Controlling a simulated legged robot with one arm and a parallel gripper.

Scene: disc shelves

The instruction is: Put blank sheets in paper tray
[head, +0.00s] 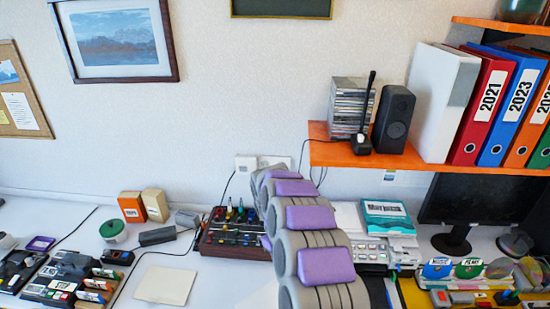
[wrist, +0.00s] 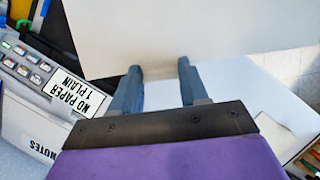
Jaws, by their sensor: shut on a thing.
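My gripper (wrist: 160,78) shows in the wrist view, its two blue-grey fingers at the edge of a large off-white stack of blank sheets (wrist: 190,28). The fingers are shut on the sheets, which spread away past the top of the picture. A printer panel (wrist: 30,68) with a "NO PAPER 1 PLAIN" display lies left of the fingers. In the head view the printer (head: 372,252) stands on the desk just right of my arm, with a teal book on it. My arm hides my gripper there. I cannot make out the paper tray.
A cream sheet or pad (head: 165,285) lies on the desk to the left. An orange shelf (head: 420,160) with binders hangs above the printer. A monitor (head: 475,205) stands at right.

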